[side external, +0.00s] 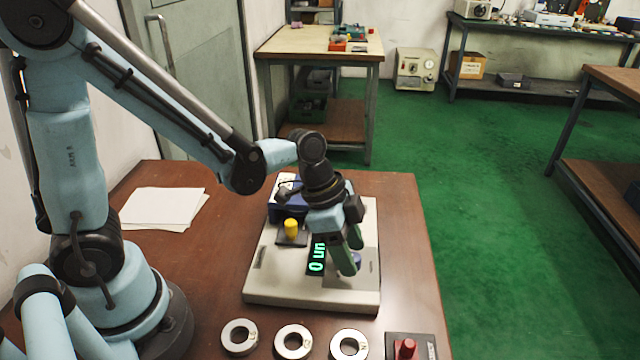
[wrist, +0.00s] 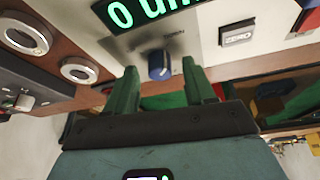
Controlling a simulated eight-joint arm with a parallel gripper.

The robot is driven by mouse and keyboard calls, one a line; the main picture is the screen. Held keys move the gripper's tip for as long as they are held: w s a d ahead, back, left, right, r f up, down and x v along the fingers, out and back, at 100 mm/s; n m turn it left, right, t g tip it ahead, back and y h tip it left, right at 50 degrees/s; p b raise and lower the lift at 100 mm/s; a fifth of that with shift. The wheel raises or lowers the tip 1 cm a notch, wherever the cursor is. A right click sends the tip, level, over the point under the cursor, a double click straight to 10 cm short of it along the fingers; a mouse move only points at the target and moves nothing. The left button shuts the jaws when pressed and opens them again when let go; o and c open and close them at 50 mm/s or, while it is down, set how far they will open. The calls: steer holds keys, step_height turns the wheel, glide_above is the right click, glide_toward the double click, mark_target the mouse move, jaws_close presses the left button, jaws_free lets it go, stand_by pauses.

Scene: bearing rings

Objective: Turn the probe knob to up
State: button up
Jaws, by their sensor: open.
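The probe knob is a small blue knob (wrist: 159,64) on the pale top of the gauge unit (side external: 262,283). In the wrist view it sits just beyond and between the tips of my green fingers. It also shows in the side view (side external: 357,260), partly hidden by a finger.
Metal rings (side external: 228,338) (side external: 281,344) (side external: 337,347) lie along the table's front, left of a dark box with a red part (side external: 406,348). White paper (side external: 163,207) lies at left.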

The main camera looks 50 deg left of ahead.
steer(key=shift+d+f, duration=0.1)
steer(key=shift+f, duration=0.15)
steer(key=shift+c, duration=0.3)
jaws_close()
